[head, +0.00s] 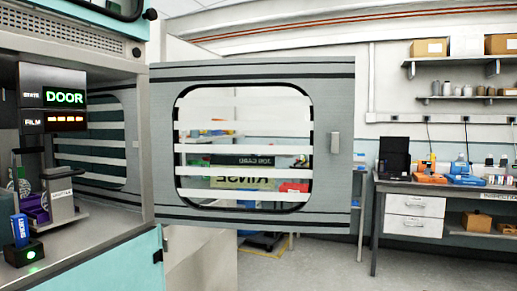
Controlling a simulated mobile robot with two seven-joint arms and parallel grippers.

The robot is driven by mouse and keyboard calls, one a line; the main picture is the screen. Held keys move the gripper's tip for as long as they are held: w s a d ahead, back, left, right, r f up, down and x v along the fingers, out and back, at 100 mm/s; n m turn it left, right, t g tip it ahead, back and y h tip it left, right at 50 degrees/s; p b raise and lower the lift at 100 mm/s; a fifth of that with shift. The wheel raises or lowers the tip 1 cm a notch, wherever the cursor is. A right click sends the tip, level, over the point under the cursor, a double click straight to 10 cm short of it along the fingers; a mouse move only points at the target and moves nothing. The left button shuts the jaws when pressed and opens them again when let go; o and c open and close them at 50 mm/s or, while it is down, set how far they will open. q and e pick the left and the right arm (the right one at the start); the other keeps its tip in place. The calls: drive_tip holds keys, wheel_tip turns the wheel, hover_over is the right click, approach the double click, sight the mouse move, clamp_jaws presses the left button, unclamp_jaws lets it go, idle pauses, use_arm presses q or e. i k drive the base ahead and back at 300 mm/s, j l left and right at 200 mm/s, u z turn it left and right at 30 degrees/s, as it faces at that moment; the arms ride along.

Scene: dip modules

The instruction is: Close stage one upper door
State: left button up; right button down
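A grey door (335,178) with a rounded window and white horizontal bars stands swung open in the middle of the head view. Its left edge meets the cabinet's front post (146,140), and a small pale handle (335,143) sits near its free right edge. The cabinet opening (105,215) at the left is uncovered. A panel inside it shows a green "DOOR" display (64,97) and an orange "FILM" row. Neither of my grippers shows in the head view.
Inside the cabinet are a grey holder (60,195) and a small dark block with a green light (30,255). A workbench (450,187) with drawers and tools stands at the right, under wall shelves (465,97). The floor (320,265) right of the cabinet looks clear.

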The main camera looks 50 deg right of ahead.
sight(326, 84)
drive_tip(key=l+u, duration=0.15)
drive_tip(key=l, duration=0.3)
drive_tip(key=l+u, duration=0.2)
drive_tip(key=l, duration=0.25)
drive_tip(key=l+u, duration=0.15)
drive_tip(key=l, duration=0.3)
drive_tip(key=k+l+u, duration=0.2)
drive_tip(key=l, duration=0.25)
drive_tip(key=l+u, duration=0.15)
drive_tip(key=l, duration=0.3)
drive_tip(key=k+l+u, duration=0.2)
drive_tip(key=l, duration=0.2)
drive_tip(key=k+l+u, duration=0.15)
drive_tip(key=l, duration=0.25)
drive_tip(key=k+l+u, duration=0.2)
drive_tip(key=l, duration=0.2)
drive_tip(key=l+u, duration=0.3)
drive_tip(key=l, duration=1)
drive_tip(key=k, duration=0.05)
